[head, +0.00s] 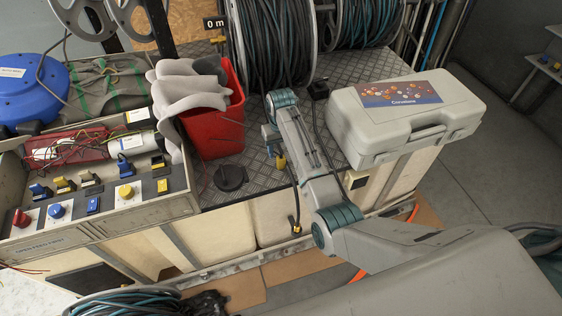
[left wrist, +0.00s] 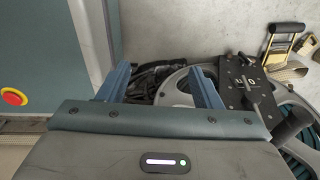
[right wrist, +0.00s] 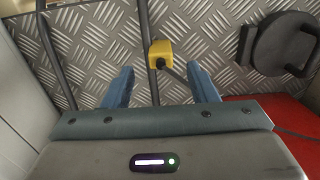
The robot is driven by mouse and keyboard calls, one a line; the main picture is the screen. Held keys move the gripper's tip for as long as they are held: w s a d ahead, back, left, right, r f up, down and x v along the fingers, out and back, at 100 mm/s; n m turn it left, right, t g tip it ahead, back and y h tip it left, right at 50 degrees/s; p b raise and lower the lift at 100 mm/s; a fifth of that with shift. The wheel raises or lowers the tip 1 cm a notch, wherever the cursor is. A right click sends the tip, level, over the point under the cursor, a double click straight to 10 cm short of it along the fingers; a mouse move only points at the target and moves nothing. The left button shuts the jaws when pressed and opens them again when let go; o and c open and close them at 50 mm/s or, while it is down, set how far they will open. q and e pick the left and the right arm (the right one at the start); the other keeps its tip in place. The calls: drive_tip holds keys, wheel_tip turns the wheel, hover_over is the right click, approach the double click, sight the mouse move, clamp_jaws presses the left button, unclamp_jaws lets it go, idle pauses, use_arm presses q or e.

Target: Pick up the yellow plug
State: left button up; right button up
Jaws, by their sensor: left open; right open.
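The yellow plug (head: 281,162) is on the metal checker-plate deck, just right of the red bucket. In the right wrist view the plug (right wrist: 160,53) lies ahead of and between my right fingertips, with a dark cable running beside it. My right gripper (head: 273,142) points down close by the plug; it also shows in the right wrist view (right wrist: 161,75), open and not closed on anything. My left gripper (left wrist: 160,75) shows only in the left wrist view, open and empty, away from the plug.
The red bucket (head: 214,122) with grey gloves stands left of the plug. A black round item (head: 230,177) lies in front of it. A grey case (head: 400,118) stands right, cable reels (head: 275,40) behind. A panel with plugs and sockets (head: 105,205) is left. Another yellow-black connector (head: 296,229) hangs at the deck's front.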

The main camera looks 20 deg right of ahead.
sight(281, 157)
wheel_tip(281, 157, down, 5)
drive_tip(key=shift+r+p, duration=0.1)
drive_tip(key=shift+p, duration=0.45)
drive_tip(key=c, duration=1.1)
